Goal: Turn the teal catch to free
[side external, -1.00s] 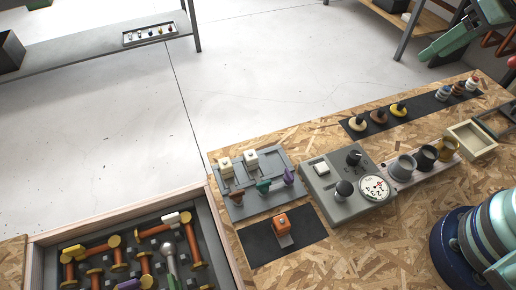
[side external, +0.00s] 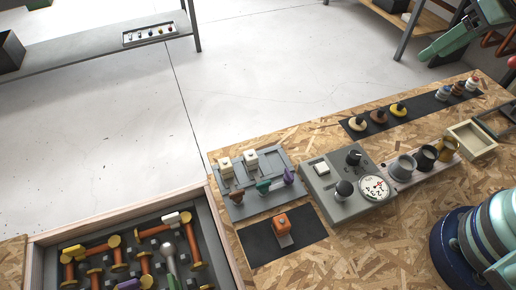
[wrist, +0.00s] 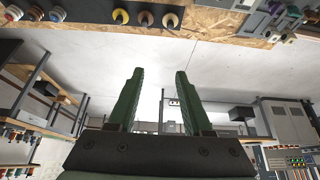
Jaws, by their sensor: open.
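The teal catch (side external: 263,187) sits on a grey panel (side external: 268,205) in the side external view. A brown catch (side external: 236,196) is to its left and a purple catch (side external: 289,176) to its right. The teal handle is small here, and I cannot tell its exact setting. My gripper (wrist: 158,72) shows in the wrist view with its two green fingers apart and nothing between them. A green gripper shape, apparently mine, is at the top right of the side external view, far from the catch and not touching it.
Cream blocks (side external: 251,156) stand behind the catches. A grey console (side external: 323,193) with knobs and a round dial (side external: 374,188) is to the right. A tray of orange-and-yellow parts has a pale wooden rim (side external: 120,216).

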